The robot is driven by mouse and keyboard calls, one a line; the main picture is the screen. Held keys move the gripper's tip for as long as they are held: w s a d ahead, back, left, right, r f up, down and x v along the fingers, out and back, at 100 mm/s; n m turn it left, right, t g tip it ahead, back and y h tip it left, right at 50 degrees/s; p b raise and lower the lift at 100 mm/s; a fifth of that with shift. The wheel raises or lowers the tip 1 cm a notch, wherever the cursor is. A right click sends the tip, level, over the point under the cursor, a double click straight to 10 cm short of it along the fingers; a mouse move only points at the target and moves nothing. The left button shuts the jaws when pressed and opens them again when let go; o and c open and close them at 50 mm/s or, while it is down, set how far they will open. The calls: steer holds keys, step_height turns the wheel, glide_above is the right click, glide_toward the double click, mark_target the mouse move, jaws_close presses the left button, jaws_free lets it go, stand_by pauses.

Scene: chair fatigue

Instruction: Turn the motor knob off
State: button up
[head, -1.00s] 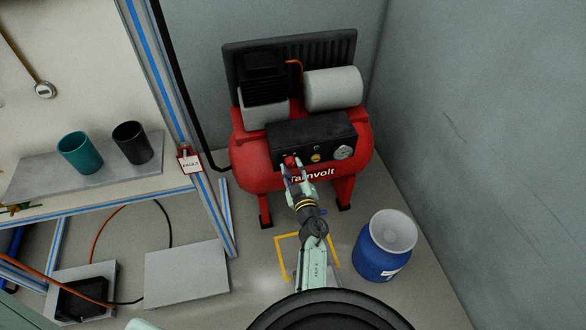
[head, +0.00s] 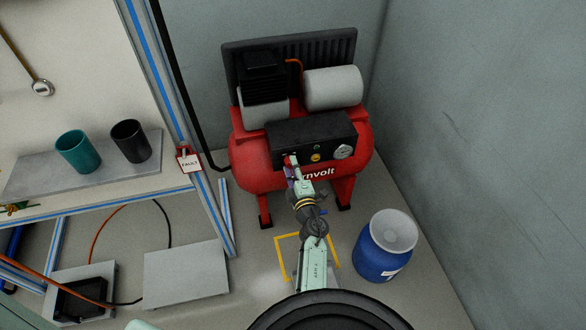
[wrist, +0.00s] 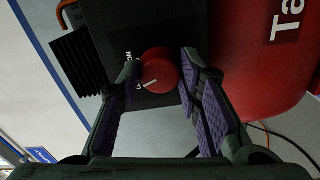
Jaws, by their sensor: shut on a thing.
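The motor knob (wrist: 160,70) is round and red, on the dark control panel (head: 272,141) of a red compressor (head: 250,160). In the wrist view its white pointer line points down and left. Small white letters on the panel beside it are only partly readable. My gripper (wrist: 159,72) has one fingertip on each side of the knob and is shut on it. In the head view, my gripper (head: 291,166) is at the panel's left part and largely hides the knob.
A yellow button (head: 316,157) and a round gauge (head: 343,152) sit right of the knob. A blue barrel (head: 375,262) stands on the floor to the right. A workbench with two cups and a red FAULT tag (head: 188,160) is at the left.

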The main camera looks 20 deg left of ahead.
steer(key=shift+n, duration=1.1)
steer(key=o, duration=1.2)
steer(key=shift+s, duration=0.15)
steer(key=v, duration=0.7)
steer(key=shift+s+d, duration=0.1)
steer(key=shift+d, duration=0.05)
